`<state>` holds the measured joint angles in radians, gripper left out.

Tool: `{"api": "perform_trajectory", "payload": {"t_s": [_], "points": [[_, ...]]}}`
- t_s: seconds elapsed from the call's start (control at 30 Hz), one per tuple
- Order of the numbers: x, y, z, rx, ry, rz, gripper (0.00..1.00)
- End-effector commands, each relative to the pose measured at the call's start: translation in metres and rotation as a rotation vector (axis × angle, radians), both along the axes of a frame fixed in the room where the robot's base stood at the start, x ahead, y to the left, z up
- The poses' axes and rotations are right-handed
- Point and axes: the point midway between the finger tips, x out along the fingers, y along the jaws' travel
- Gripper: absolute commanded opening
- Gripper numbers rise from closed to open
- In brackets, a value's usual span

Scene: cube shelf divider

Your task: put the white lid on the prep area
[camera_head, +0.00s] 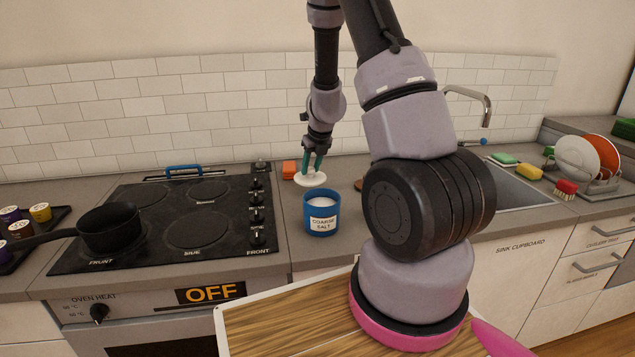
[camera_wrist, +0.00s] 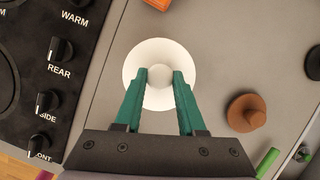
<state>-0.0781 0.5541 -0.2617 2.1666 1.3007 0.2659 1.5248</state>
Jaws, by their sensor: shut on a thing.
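The white lid (camera_head: 311,179) is a round disc with a knob in the middle. It also shows in the wrist view (camera_wrist: 160,101). My gripper (camera_head: 313,170) points down with its green fingers shut on the lid's knob, as the wrist view also shows (camera_wrist: 159,76). The lid is over the grey counter (camera_head: 343,170) between the hob and the sink, behind the blue salt pot. I cannot tell whether it touches the counter. No label marks the prep area.
An open blue coarse salt pot (camera_head: 320,222) stands in front of the lid. A brown knobbed piece (camera_wrist: 246,113) lies to the right. The black hob (camera_head: 190,215) with a pan (camera_head: 110,232) is left; the sink (camera_head: 515,190) is right.

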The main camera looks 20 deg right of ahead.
Motion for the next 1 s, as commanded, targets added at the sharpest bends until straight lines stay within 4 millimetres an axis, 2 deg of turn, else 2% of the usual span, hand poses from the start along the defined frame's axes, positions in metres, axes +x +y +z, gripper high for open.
{"api": "perform_trajectory", "payload": {"t_s": [0.23, 0.5, 0.97, 1.0], "points": [[0.0, 0.0, -0.014, 0.0, 0.001, 0.0, 0.0], [0.0, 0.001, -0.04, 0.0, 0.002, 0.001, 0.0], [0.0, 0.001, -0.046, 0.0, 0.001, 0.0, 0.0], [0.0, 0.001, -0.046, 0.0, 0.0, 0.0, 0.54]]}}
